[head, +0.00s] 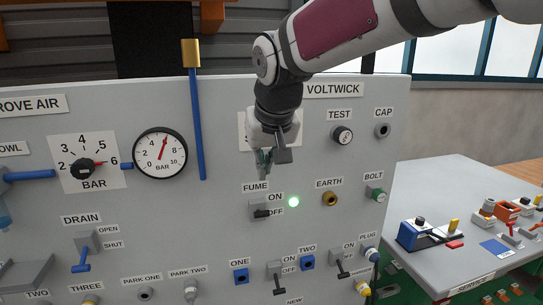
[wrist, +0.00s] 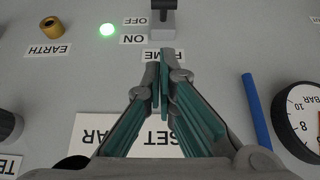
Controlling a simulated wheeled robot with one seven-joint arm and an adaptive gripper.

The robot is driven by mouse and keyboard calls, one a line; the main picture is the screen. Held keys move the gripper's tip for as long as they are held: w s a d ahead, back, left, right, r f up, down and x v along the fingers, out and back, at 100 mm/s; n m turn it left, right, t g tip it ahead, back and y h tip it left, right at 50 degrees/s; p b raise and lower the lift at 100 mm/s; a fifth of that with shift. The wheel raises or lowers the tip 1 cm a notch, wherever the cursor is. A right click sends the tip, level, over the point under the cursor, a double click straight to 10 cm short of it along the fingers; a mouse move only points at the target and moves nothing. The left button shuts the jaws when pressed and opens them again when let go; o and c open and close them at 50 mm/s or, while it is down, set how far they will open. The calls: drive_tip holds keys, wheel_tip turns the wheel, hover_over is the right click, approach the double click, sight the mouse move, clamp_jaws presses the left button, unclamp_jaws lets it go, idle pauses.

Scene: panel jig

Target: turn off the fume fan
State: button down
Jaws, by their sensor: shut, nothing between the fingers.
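The fume switch (head: 258,208) is a grey block with a short black lever under the FUME label, with ON and OFF printed to its right. Its lever sticks out from the panel; I cannot tell surely which way it is tipped. A green lamp (head: 293,202) beside it is lit. My gripper (head: 263,170) is shut and empty, just above the FUME label and apart from the switch. In the wrist view, which is upside down, my fingertips (wrist: 161,55) cover part of the FUME label, and the switch (wrist: 162,22) is beyond them, cut by the top edge.
The yellow-ended blue lever (head: 197,125) stands left of my gripper, near the round gauge (head: 160,153). A side table (head: 440,180) stands at right.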

hover_over(259, 213)
drive_tip(key=w, duration=0.2)
drive_tip(key=f, duration=0.4)
drive_tip(key=shift+d+f, duration=0.3)
drive_tip(key=shift+s+d+f+p, duration=0.15)
drive_tip(key=shift+s+f, duration=0.15)
drive_tip(key=shift+f, duration=0.6)
drive_tip(key=shift+s+d+f+p, duration=0.15)
drive_tip(key=shift+s+f, duration=0.1)
drive_tip(key=shift+f, duration=0.6)
